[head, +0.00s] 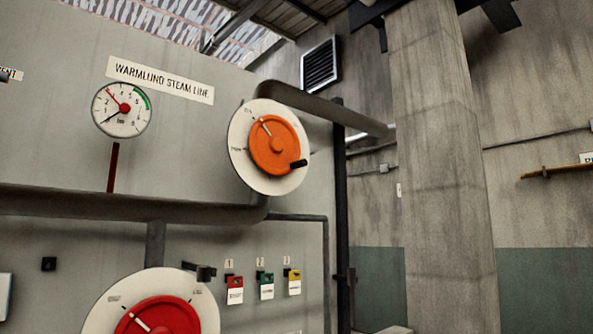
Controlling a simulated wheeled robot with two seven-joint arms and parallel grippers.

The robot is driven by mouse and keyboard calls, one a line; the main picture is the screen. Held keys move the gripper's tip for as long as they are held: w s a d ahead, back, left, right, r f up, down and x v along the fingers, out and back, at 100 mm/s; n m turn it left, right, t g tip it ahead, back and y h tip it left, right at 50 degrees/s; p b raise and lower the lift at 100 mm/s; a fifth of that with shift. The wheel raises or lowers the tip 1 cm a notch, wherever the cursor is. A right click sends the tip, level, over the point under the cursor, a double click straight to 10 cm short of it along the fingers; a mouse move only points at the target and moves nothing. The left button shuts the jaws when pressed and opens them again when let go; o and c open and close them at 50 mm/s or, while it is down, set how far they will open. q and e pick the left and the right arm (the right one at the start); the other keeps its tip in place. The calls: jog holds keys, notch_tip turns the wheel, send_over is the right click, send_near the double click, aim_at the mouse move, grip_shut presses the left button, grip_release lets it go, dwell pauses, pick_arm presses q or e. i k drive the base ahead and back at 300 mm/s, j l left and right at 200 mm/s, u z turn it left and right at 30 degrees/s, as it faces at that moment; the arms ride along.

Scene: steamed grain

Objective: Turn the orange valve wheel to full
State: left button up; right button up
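The orange valve wheel (275,146) sits on a round white dial plate (240,165) on the grey panel, right of centre. A dark handle knob (298,164) sticks out at its lower right. A white pointer line on the wheel points up and left. Small marks with labels stand at the plate's upper left and left; the pointer lies near the upper mark, but the lettering is too small to read surely. Neither of my grippers is in view, and nothing touches the wheel.
A pressure gauge (121,109) hangs at the upper left beside a "WARMLUND STEAM LINE" sign (161,80). A red valve wheel (160,318) is cut off at the bottom. Red, green and yellow tagged pieces (266,279) sit below the pipe (120,207). A concrete pillar (435,170) stands to the right.

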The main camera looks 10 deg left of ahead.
aim_at(274, 143)
jog(key=i+l+u, duration=0.15)
jog(key=i+u, duration=0.2)
jog(key=i, duration=0.2)
jog(key=i+l+u, duration=0.3)
jog(key=i, duration=0.2)
jog(key=i+j+z, duration=0.4)
jog(key=j, duration=0.35)
